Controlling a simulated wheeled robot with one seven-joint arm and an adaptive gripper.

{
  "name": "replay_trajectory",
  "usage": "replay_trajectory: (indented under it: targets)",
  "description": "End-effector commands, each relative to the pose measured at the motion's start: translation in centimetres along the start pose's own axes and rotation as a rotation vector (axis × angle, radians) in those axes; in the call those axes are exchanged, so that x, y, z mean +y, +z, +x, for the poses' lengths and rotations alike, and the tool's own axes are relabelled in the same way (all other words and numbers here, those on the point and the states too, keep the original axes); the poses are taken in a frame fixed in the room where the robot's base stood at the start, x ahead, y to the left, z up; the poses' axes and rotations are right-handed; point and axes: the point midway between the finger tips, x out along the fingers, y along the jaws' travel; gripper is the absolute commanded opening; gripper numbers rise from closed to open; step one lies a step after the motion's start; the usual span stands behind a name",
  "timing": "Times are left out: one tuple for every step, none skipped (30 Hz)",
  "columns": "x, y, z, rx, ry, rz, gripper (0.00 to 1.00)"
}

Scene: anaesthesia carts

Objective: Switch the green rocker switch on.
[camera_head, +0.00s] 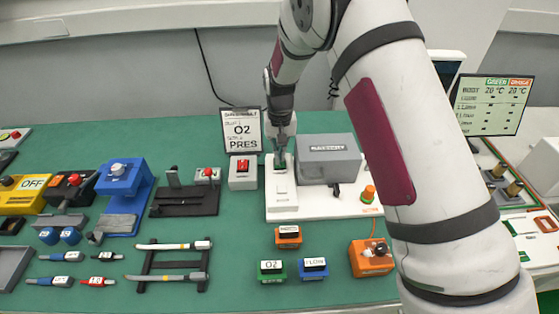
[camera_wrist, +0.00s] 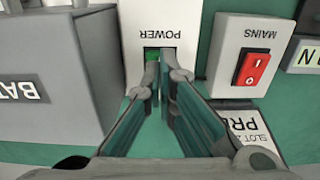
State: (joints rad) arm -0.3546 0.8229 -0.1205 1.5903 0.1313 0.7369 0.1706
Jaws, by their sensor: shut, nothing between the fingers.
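The green rocker switch (camera_wrist: 152,55) sits in a dark slot on a white housing (camera_wrist: 140,17) marked POWER. Only part of the green shows; my fingers hide the rest. My gripper (camera_wrist: 163,58) is shut and empty, its fingertips right at the switch in the wrist view. I cannot tell whether they touch it or which way the rocker is tilted. In the head view my gripper (camera_head: 281,158) points down over the far end of the white housing (camera_head: 282,195), and the green switch is hidden there.
A red MAINS rocker (camera_wrist: 252,68) on a grey-white box (camera_head: 243,180) stands close beside the housing. A grey battery box (camera_head: 328,170) stands on its other side. An O2 PRES sign (camera_head: 241,130) stands behind. Small coloured blocks, including a green one (camera_head: 272,271), lie in front.

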Motion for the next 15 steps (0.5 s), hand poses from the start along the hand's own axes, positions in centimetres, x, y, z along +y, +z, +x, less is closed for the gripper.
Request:
replay_trajectory:
  targets:
    - [0.0, 0.0, -0.5, 0.002, 0.0, 0.0, 0.0]
    - [0.0, 0.0, -0.7, 0.002, 0.0, 0.0, 0.0]
    - [0.0, -0.1, -1.0, 0.002, 0.0, 0.0, 0.0]
    - [0.0, -0.1, -1.2, 0.002, 0.0, 0.0, 0.0]
    - [0.0, -0.1, -1.4, 0.002, 0.0, 0.0, 0.0]
    - [0.0, -0.1, -1.7, 0.002, -0.001, 0.0, 0.0]
    - [0.0, -0.1, -1.9, 0.002, -0.001, 0.0, 0.0]
    - [0.0, -0.1, -2.2, 0.002, -0.001, 0.0, 0.0]
    - [0.0, -0.1, -2.4, 0.003, -0.001, 0.0, 0.0]
    - [0.0, -0.1, -2.6, 0.003, -0.001, 0.0, 0.0]
    - [0.0, -0.1, -2.9, 0.002, -0.001, 0.0, 0.0]
    - [0.0, -0.1, -3.1, 0.002, -0.001, 0.001, 0.0]
    - [0.0, 0.0, -3.4, 0.002, -0.001, 0.001, 0.0]
    - [0.0, 0.0, -3.6, 0.002, -0.001, 0.001, 0.0]
    - [0.0, -0.1, -3.9, 0.002, -0.001, 0.001, 0.0]
